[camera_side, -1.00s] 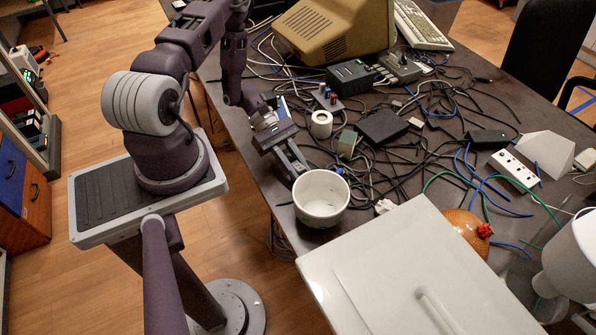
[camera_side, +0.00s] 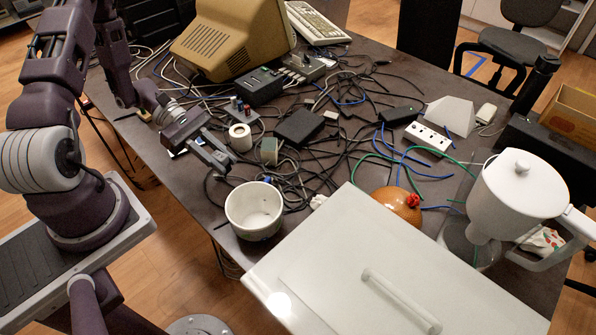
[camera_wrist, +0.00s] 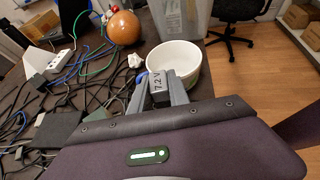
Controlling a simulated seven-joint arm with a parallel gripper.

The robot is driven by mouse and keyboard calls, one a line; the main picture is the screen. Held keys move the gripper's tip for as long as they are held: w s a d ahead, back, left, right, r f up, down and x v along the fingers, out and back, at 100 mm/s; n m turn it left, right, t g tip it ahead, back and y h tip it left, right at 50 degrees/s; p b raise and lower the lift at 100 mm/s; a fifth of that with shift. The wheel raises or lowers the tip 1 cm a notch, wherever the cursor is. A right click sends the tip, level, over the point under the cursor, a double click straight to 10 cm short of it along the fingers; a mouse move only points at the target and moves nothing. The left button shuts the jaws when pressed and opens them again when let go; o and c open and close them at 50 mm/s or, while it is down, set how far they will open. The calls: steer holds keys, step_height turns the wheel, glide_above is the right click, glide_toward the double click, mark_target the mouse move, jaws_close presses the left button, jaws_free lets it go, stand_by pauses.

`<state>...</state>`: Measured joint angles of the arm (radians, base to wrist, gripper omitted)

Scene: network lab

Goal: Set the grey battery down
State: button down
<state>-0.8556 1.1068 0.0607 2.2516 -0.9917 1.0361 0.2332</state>
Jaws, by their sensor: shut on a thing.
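The grey battery (camera_wrist: 158,84), marked "7.2 V", is between the two fingers of my gripper (camera_wrist: 160,90) in the wrist view. The gripper is shut on it. In the side view my gripper (camera_side: 217,156) is over the near left part of the table, behind and left of the white bowl (camera_side: 254,209). The battery is hard to make out there. The bowl (camera_wrist: 176,57) also shows just beyond the fingertips in the wrist view. I cannot tell whether the battery touches the table.
Tangled cables (camera_side: 330,160) cover the middle of the dark table (camera_side: 205,210). A white tape roll (camera_side: 240,137), a small grey-green box (camera_side: 269,151) and a black box (camera_side: 299,126) stand right of my gripper. A large white lid-like panel (camera_side: 350,255) fills the front.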

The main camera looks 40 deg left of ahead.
steer(key=w+d+n+t, duration=0.1)
steer(key=w+d, duration=0.7)
steer(key=w, duration=0.4)
steer(key=w+d+n+t, duration=0.1)
steer(key=w+d, duration=0.7)
steer(key=w, duration=0.4)
steer(key=shift+y, duration=0.4)
step_height(320, 180, down, 10)
steer(key=shift+s+r, duration=0.15)
steer(key=shift+r, duration=0.05)
steer(key=shift+f, duration=0.15)
steer(key=c, duration=1.3)
jaws_free()
steer(key=shift+o, duration=0.2)
